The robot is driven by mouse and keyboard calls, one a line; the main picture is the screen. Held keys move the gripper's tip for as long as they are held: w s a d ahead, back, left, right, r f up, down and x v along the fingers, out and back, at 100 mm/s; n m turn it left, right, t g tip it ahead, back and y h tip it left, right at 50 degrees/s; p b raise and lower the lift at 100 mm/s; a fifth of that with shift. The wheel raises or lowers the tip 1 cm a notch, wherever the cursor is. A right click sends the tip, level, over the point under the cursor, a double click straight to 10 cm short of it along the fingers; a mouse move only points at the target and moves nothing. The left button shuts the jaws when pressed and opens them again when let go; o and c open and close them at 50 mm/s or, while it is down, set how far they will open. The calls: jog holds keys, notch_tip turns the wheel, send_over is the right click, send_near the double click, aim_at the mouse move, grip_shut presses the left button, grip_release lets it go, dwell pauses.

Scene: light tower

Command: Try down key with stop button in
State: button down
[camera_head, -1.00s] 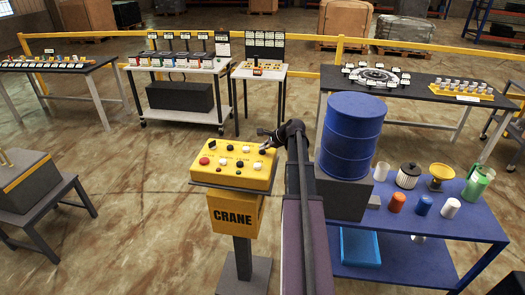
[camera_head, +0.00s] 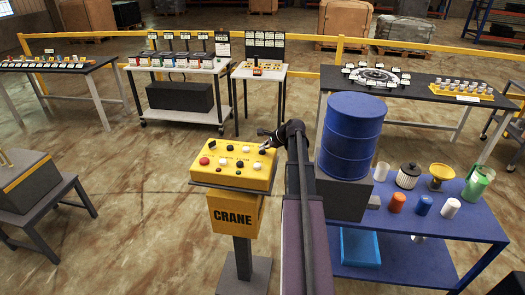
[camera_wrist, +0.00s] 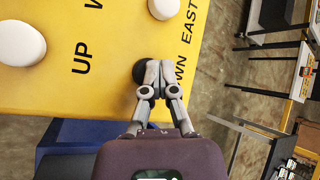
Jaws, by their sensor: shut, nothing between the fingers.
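The yellow crane control box (camera_head: 228,178) stands on a pedestal marked CRANE, with a red button (camera_head: 204,161) at its left and several black and white keys on its face. In the wrist view a black key (camera_wrist: 139,73) sits beside a label partly covered by my gripper, of which "WN" shows. My gripper (camera_wrist: 158,66) is shut, its fingertips over or against the right side of that black key; I cannot tell if it is pressed. In the head view my gripper (camera_head: 265,147) is at the box's right upper part. Whether the red button is in cannot be told.
A blue drum (camera_head: 350,137) stands right of my arm, by a blue table (camera_head: 470,222) with several containers.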

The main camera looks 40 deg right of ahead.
jog(key=shift+r, duration=0.1)
jog(key=shift+r+p, duration=0.85)
jog(key=shift+p, duration=0.15)
jog(key=shift+r+p, duration=2.5)
jog(key=shift+r, duration=0.05)
